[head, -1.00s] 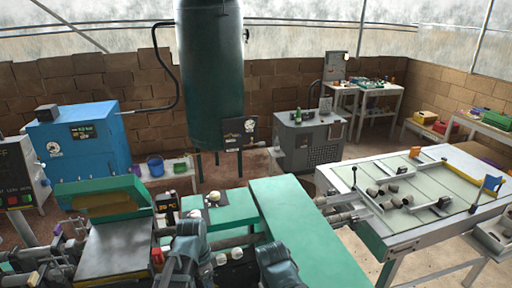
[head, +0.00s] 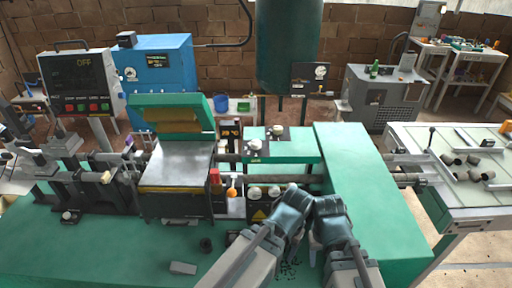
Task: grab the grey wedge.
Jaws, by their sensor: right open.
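A small light-grey block (head: 183,267), which looks like the grey wedge, lies on the green bench top near the bottom of the head view, left of centre. Its exact shape is too small to tell. My right gripper (head: 314,240) is at bottom centre, open, to the right of the grey block and apart from it. Its fingers are mostly hidden among my dark grey-green arm links. I cannot make out my left gripper.
A small black cylinder (head: 206,244) stands beside the grey block. Dark specks lie on the green bench (head: 95,250) near my arms. A machine with a raised green lid (head: 172,116) stands behind. The bench's left front is largely clear.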

